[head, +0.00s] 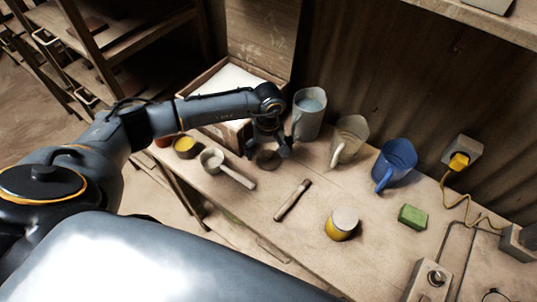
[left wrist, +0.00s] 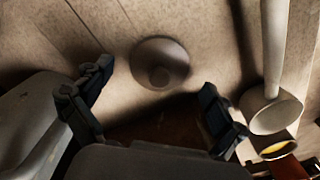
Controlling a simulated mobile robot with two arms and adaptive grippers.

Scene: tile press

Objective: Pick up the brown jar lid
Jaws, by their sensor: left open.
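The brown jar lid (head: 268,160) is a small round dark disc lying flat on the worktable, below my left gripper (head: 267,148). In the left wrist view the lid (left wrist: 160,62) is round with a smaller round shape at its middle. There my left gripper (left wrist: 155,86) shows its two dark fingers spread wide, one to each side, with nothing between them. The lid lies just beyond the fingertips and looks untouched. My right gripper is in neither view.
A grey long-handled scoop (head: 212,160) lies left of the lid, with a yellow-filled bowl (head: 186,146) beyond. A grey jug (head: 308,112) and an open wooden box (head: 207,85) stand behind. A wooden stick (head: 293,200), yellow jar (head: 340,226) and blue jug (head: 396,160) are to the right.

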